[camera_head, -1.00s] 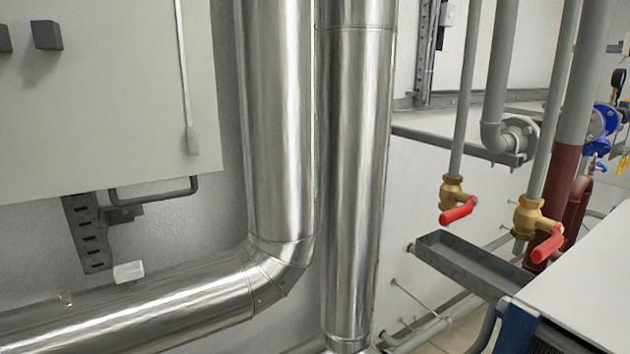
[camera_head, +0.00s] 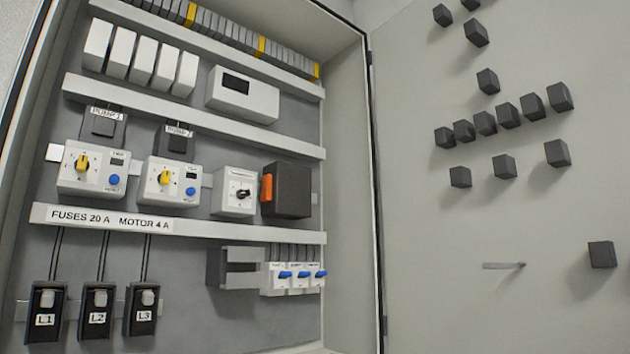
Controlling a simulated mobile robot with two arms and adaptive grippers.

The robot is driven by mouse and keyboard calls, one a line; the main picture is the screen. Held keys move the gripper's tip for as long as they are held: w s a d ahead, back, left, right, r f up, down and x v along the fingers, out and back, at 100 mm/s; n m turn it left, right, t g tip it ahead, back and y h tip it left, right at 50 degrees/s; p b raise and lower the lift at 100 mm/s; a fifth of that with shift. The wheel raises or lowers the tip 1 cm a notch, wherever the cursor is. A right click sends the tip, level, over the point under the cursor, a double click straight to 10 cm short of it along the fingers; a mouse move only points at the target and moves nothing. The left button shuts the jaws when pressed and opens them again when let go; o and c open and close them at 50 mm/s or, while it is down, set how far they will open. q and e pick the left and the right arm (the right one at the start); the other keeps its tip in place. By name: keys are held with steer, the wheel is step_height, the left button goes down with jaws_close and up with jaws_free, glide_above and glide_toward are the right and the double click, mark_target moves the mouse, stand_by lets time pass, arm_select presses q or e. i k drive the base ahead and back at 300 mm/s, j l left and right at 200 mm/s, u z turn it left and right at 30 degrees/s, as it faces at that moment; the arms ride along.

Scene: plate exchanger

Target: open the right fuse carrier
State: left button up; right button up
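Three black fuse carriers hang in a row at the lower left of the open cabinet in the head view. They are labelled L1 (camera_head: 46,312), L2 (camera_head: 97,312) and L3 (camera_head: 141,308). The right one is L3. Each has a light grey tab near its top and a dark wire running up from it. All three look alike and appear shut. Neither of my grippers is in view.
Above the carriers runs a white strip (camera_head: 200,226) reading "FUSES 20 A MOTOR 4 A". Motor switches with yellow knobs (camera_head: 82,163) sit higher. Blue-lever breakers (camera_head: 298,277) and a dark bracket (camera_head: 232,268) are to the right. The cabinet door (camera_head: 480,240) stands open at right.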

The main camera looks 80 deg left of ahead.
mark_target(144, 302)
steer(key=u, duration=3.15)
steer(key=l, duration=0.1)
